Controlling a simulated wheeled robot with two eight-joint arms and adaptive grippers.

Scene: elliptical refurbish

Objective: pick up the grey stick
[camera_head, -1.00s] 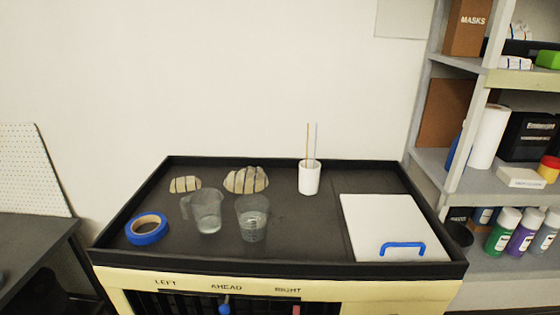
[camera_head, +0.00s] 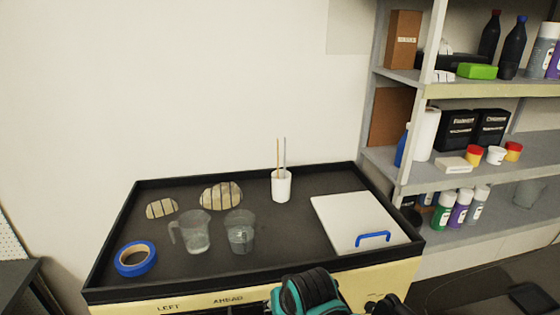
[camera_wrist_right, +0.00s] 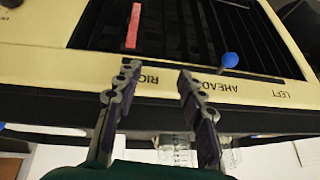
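A white cup (camera_head: 281,187) stands upright at the back of the black-rimmed cart top (camera_head: 270,240). Two thin sticks lean out of it: a tan one (camera_head: 279,152) and, just right of it, the grey stick (camera_head: 285,152). My right arm, teal and black, enters at the bottom of the head view in front of the cart; its fingertips are not clear there. In the right wrist view my right gripper (camera_wrist_right: 158,70) is open and empty, its two fingers apart before the cart's cream front. My left gripper is not in view.
A clear jug (camera_head: 196,234), a clear beaker (camera_head: 240,235), blue tape (camera_head: 135,259) and two striped lumps (camera_head: 221,195) occupy the left of the top. A white board (camera_head: 350,220) with a blue handle lies right. Shelves (camera_head: 470,90) stand beyond. A blue knob (camera_wrist_right: 229,60) protrudes from the front.

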